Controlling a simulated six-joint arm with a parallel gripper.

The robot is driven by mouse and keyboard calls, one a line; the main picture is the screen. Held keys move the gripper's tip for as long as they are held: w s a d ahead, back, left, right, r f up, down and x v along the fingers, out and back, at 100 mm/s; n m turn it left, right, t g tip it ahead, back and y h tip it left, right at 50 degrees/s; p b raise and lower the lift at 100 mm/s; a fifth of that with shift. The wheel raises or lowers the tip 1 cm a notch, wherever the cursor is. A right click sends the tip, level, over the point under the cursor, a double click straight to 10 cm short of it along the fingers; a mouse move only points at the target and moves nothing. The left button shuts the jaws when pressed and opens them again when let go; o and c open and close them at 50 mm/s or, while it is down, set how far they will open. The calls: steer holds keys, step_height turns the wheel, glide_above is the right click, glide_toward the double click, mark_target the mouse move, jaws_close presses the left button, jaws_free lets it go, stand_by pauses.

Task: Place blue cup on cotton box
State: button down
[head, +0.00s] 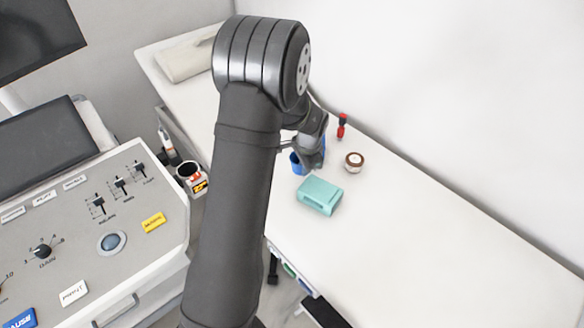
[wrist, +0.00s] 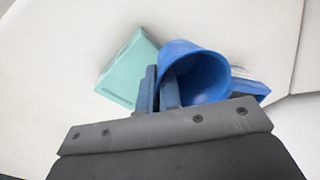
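The blue cup (wrist: 205,72) shows its open mouth in the wrist view. In the head view a part of it (head: 297,164) shows beside my gripper, on the white table. My gripper (wrist: 160,78) is at the cup's left rim in the wrist view. Its two fingers are close together, one outside the wall and one over the mouth; I cannot tell whether they press on the wall. The cotton box, a teal box (head: 320,195), lies on the table just in front of the cup. It also shows left of the cup in the wrist view (wrist: 128,70).
A small brown and white round jar (head: 354,161) stands right of the cup, and a red item (head: 342,126) lies behind. A blue and white item (wrist: 248,86) sits beside the cup. The table's right side is clear.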

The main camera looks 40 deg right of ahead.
step_height(320, 180, up, 4)
glide_above(330, 201)
steer(key=s+a+r+m, duration=0.1)
steer(key=s+r, duration=0.2)
steer(key=s, duration=0.9)
steer(key=w+f, duration=0.2)
steer(key=w, duration=0.1)
steer(key=w+f, duration=0.2)
steer(key=w, duration=0.2)
steer(key=w+d+f, duration=0.1)
steer(key=w+f, duration=0.2)
steer(key=w, duration=0.1)
steer(key=shift+w+f, duration=0.1)
steer(key=shift+w, duration=0.05)
steer(key=shift+f, duration=2.05)
steer(key=shift+f, duration=0.15)
steer(key=c, duration=1.6)
jaws_free()
